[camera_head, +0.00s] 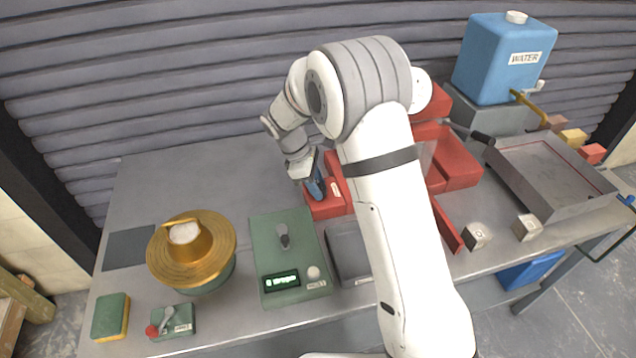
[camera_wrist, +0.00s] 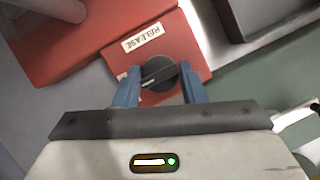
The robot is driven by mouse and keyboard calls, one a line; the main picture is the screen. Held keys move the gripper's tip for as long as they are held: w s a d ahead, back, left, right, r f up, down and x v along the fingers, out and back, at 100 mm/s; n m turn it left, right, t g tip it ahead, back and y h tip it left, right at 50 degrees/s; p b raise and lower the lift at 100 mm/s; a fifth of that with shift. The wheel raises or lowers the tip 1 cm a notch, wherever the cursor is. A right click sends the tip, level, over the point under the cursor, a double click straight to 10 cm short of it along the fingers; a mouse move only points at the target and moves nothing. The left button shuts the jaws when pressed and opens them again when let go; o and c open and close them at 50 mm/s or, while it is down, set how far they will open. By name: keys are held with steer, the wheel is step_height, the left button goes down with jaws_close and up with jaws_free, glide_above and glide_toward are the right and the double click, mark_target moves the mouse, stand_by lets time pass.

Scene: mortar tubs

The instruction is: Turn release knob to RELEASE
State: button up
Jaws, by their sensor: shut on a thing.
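The release knob (camera_wrist: 159,75) is a dark round knob with a raised grip bar, on a red box (camera_wrist: 187,37). A white label reading RELEASE (camera_wrist: 143,37) is on the box beside the knob. In the wrist view the two blue fingers of my gripper (camera_wrist: 160,85) stand on either side of the knob, shut on it. The knob's bar lies slanted across the picture; which mark it points to I cannot tell. In the head view my gripper (camera_head: 315,187) is over the red box (camera_head: 325,207), and the fingers hide the knob.
Larger red machine parts (camera_head: 452,160) stand right of the box, partly behind my arm. A green scale (camera_head: 290,252) sits in front left, with a gold-lidded bowl (camera_head: 222,262) further left. A blue water tank (camera_head: 490,70) and a grey tray (camera_head: 560,205) are at right.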

steer(key=c, duration=0.3)
steer(key=shift+m, duration=0.4)
steer(key=m+g, duration=0.1)
steer(key=m, duration=0.1)
steer(key=m+g, duration=0.1)
steer(key=m, duration=0.1)
steer(key=shift+w+d+r+y, duration=0.1)
steer(key=shift+w+y, duration=0.1)
steer(key=shift+y, duration=0.2)
steer(key=m+g+y, duration=0.1)
steer(key=m, duration=0.3)
steer(key=shift+w, duration=0.1)
steer(key=m, duration=0.2)
steer(key=m+y, duration=0.1)
steer(key=m, duration=0.1)
steer(key=shift+d+m+g+y, duration=0.15)
steer(key=shift+m+g+y, duration=0.15)
steer(key=shift+g, duration=0.1)
steer(key=shift+d+m+y, duration=0.1)
steer(key=shift+m+y, duration=0.7)
steer(key=shift+m, duration=1.5)
